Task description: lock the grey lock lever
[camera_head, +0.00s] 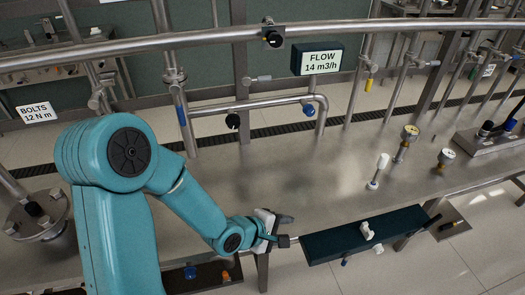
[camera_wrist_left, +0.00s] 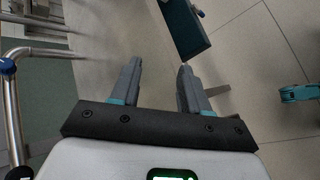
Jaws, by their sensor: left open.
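My left gripper (camera_head: 286,230) is near the table's front edge, just left of a dark teal panel (camera_head: 335,240). The same panel shows beyond the fingertips in the left wrist view (camera_wrist_left: 185,30). The panel carries a white knob (camera_head: 367,231) and a second small white part (camera_head: 378,249) at its front edge. I cannot pick out the grey lock lever with certainty in either view. My right gripper is not in view.
A white-handled valve (camera_head: 380,165) and two gauges (camera_head: 410,133) stand on the steel table (camera_head: 290,165) behind the panel. Steel pipes (camera_head: 170,40) cross the back, with a FLOW sign (camera_head: 318,60). A lower tray (camera_head: 205,275) with blue and orange knobs is at the front.

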